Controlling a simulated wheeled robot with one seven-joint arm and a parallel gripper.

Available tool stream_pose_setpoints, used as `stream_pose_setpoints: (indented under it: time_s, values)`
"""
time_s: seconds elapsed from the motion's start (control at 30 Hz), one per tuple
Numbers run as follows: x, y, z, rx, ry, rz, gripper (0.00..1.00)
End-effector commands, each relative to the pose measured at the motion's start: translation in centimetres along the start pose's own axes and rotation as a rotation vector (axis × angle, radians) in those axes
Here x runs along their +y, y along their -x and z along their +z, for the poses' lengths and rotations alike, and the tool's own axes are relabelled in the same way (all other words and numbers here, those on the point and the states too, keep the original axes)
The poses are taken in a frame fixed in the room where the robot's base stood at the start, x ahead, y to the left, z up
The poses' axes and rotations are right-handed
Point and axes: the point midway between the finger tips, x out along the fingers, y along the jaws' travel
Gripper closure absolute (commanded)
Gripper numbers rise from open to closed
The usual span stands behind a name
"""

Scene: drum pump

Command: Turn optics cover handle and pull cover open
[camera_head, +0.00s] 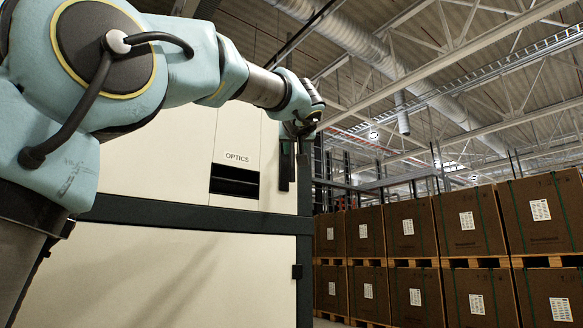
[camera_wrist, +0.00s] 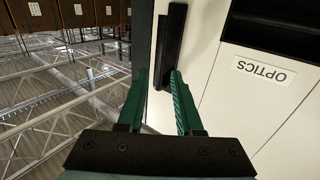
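The optics cover is a cream cabinet panel (camera_head: 237,150) labelled OPTICS above a dark slot. A black upright handle (camera_head: 284,170) sits to the right of the label, near the cabinet's right edge. In the wrist view, which is upside down, the handle (camera_wrist: 169,45) is at upper middle and the panel (camera_wrist: 205,60) lies right of it. My gripper (camera_wrist: 158,72) has two green fingers spread apart, with the handle's near end between their tips. The right finger overlaps the handle's edge; I cannot tell whether it touches. In the head view my gripper (camera_head: 300,132) is small and partly hidden at the handle's top.
The dark slot (camera_head: 234,182) is below the label. A dark band (camera_head: 200,215) crosses the cabinet under the panel. Stacked brown boxes (camera_head: 470,225) on pallets stand at right, with open space between them and the cabinet's right edge.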

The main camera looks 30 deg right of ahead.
Motion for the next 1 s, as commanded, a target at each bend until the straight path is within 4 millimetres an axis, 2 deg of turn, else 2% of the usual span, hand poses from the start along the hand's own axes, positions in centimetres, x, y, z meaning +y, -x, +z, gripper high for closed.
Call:
stream_pose_setpoints:
  time_s: [0.3, 0.5, 0.7, 0.97, 1.0]
  values:
    - [-0.1, -5.9, -0.4, -0.005, -0.005, -0.005, 0.66]
    - [-0.1, -8.8, -0.2, -0.004, -0.004, -0.003, 0.66]
    - [-0.1, -9.9, 0.0, -0.003, -0.002, -0.001, 0.66]
    - [-0.1, -10.0, 0.1, -0.003, -0.002, -0.001, 0.66]
    - [-0.1, -10.0, 0.1, -0.003, -0.002, -0.001, 0.69]
